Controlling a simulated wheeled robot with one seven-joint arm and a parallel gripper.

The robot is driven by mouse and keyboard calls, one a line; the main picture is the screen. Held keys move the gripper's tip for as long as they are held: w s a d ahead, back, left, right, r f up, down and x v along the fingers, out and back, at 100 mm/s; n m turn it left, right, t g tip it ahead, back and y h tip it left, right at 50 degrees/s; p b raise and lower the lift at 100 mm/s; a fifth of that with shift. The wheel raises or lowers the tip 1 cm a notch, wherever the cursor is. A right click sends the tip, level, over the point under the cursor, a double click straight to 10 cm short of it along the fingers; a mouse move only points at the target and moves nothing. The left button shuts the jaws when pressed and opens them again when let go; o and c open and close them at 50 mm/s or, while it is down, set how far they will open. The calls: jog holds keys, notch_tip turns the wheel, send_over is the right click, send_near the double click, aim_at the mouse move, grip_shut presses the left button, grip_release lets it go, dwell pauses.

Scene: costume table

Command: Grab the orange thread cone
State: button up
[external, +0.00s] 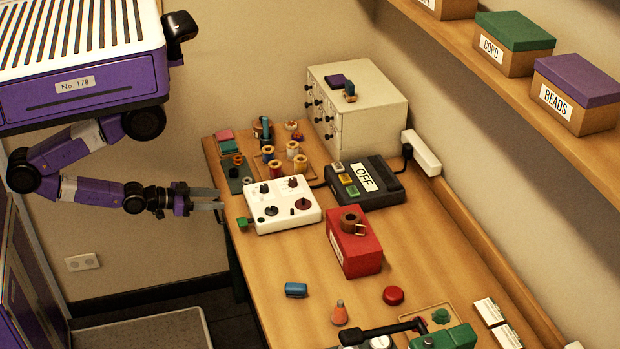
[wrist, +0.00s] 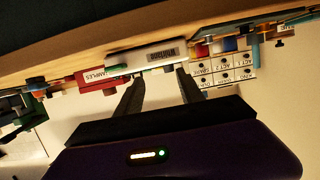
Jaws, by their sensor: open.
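The orange thread cone (external: 339,314) stands upright near the front of the table in the external view, between a blue item and the green machine. I cannot make it out in the wrist view. My gripper (external: 222,200) is at the table's left edge, beside the white control box and well apart from the cone. In the wrist view my gripper (wrist: 158,76) has its two fingers spread with nothing between them.
A white control box (external: 281,206) is closest to my gripper. A red box (external: 353,247), a blue item (external: 296,290), a red button (external: 393,295) and a green machine (external: 447,338) are on the table (external: 430,235). The wrist view is upside down.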

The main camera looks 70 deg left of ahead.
jog(key=shift+d, duration=0.1)
jog(key=w+d+r+m+h, duration=0.1)
jog(key=w+d, duration=0.1)
jog(key=w+d+r+m+t+h, duration=0.1)
jog(key=w+d, duration=0.1)
jog(key=w, duration=0.1)
jog(key=w+d+r+t+h, duration=0.1)
jog(key=w+d+h, duration=0.1)
jog(key=shift+w+d+m, duration=0.15)
jog(key=shift+m, duration=0.25)
jog(key=w+d+m+h, duration=0.3)
jog(key=w+d+h, duration=0.15)
jog(key=d, duration=0.45)
notch_tip(320, 180, up, 5)
jog(key=m+g+h, duration=0.3)
jog(key=m+g, duration=0.1)
jog(key=g, duration=0.2)
send_over(338, 301)
jog(key=s, duration=0.5)
jog(key=f+y, duration=0.1)
jog(key=f, duration=0.1)
jog(key=w+a+f+n+y, duration=0.2)
jog(key=f, duration=0.1)
jog(key=shift+f+y, duration=0.35)
jog(key=shift+f+n, duration=0.25)
jog(key=shift+n, duration=0.15)
jog(key=shift+p+x, duration=0.8)
jog(key=shift+x, duration=3.05)
jog(key=shift+a, duration=0.2)
grip_shut()
